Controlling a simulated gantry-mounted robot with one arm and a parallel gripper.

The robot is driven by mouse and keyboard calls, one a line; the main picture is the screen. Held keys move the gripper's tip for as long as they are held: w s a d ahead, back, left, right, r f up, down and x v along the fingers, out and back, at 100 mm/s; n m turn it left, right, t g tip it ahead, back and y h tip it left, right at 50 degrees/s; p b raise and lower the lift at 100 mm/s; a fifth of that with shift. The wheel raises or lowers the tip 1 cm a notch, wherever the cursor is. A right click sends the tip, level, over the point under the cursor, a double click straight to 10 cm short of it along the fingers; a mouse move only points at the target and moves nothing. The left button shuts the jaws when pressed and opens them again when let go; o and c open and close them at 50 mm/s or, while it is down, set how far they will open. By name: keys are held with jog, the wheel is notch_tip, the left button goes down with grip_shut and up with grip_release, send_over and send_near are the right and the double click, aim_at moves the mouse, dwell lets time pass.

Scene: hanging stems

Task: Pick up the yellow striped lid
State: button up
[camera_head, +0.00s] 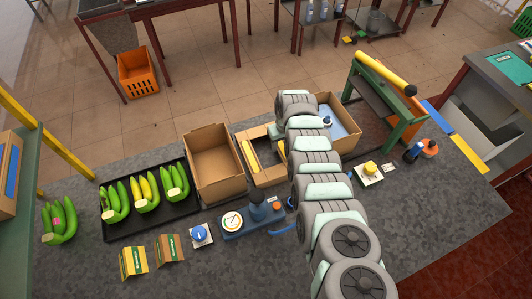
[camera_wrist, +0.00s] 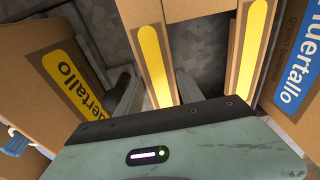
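The yellow striped lid shows in the head view (camera_head: 250,157) as low cardboard with a yellow stripe, left of my arm, which hides part of it. In the wrist view, two cardboard strips with yellow stripes run away from me, the left one (camera_wrist: 150,50) and the right one (camera_wrist: 250,45), with grey surface between them. My gripper (camera_wrist: 158,94) is open, its grey fingers on either side of the left strip's near end. I cannot tell whether they touch it. The fingertips are hidden in the head view.
A tall open cardboard box (camera_head: 214,165) stands just left of the lid, and another box with a blue inside (camera_head: 345,128) stands to the right. A black tray (camera_head: 172,219) of bananas, a blue scale (camera_head: 238,230) and a green stand (camera_head: 396,110) share the counter.

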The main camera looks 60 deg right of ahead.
jog(key=c, duration=0.7)
jog(key=shift+o, duration=0.2)
jog(key=shift+r, duration=0.1)
